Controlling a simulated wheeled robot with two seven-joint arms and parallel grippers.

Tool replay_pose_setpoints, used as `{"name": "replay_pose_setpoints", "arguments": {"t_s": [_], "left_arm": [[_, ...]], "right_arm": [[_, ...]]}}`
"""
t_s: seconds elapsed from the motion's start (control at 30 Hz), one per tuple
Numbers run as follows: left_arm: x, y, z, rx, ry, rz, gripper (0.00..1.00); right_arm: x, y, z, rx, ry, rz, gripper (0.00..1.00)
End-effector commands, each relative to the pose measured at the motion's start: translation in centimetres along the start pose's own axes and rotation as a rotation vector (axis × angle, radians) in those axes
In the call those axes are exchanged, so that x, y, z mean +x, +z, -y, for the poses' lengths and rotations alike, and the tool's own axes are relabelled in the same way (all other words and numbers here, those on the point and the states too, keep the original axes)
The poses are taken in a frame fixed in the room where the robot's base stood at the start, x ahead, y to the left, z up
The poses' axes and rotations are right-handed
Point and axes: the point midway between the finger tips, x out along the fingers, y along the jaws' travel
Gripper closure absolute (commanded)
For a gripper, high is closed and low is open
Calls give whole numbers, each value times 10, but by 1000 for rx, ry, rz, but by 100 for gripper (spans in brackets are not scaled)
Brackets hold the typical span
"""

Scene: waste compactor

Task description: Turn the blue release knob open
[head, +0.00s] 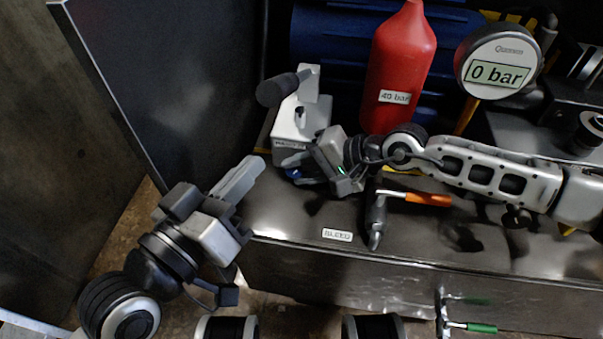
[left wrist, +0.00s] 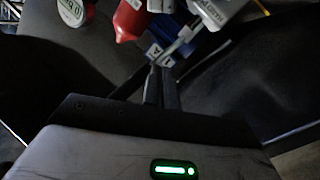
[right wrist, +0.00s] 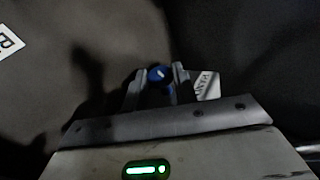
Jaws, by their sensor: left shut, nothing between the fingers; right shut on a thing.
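The blue release knob (head: 294,173) is small and sits low on the front of the white valve block (head: 301,122). My right gripper (head: 292,166) reaches in from the right and is shut on the knob. In the right wrist view the blue knob (right wrist: 158,74) shows between the two fingertips (right wrist: 160,78), with a white mark on its face. My left gripper (head: 252,170) is shut and empty, in front of the machine and to the left of the knob. In the left wrist view its fingers (left wrist: 160,85) are together.
A red cylinder (head: 400,65) labelled 40 bar and a gauge (head: 498,62) reading 0 bar stand behind my right arm. An orange-handled lever (head: 425,198) is near the BLEED label (head: 337,235). A green-handled lever (head: 480,328) is lower right. An open door panel (head: 165,80) stands at left.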

Motion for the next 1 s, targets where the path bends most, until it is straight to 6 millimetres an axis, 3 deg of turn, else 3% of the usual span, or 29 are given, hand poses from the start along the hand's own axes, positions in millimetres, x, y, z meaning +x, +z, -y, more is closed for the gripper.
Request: {"name": "replay_pose_setpoints", "arguments": {"t_s": [0.17,0.2,0.27,0.63,1.0], "left_arm": [[0,-1,0,0,0,0,100],[0,0,0,1,-1,0,100],[0,0,0,1,-1,1,100],[0,-9,-4,2,-2,2,100],[0,-71,-35,2,-2,2,100]], "right_arm": [[0,1,-3,1,9,3,94],[0,1,-3,1,9,3,63],[0,1,-3,1,9,2,51],[-2,0,0,0,27,-2,51],[-5,2,11,-15,215,-28,51]]}}
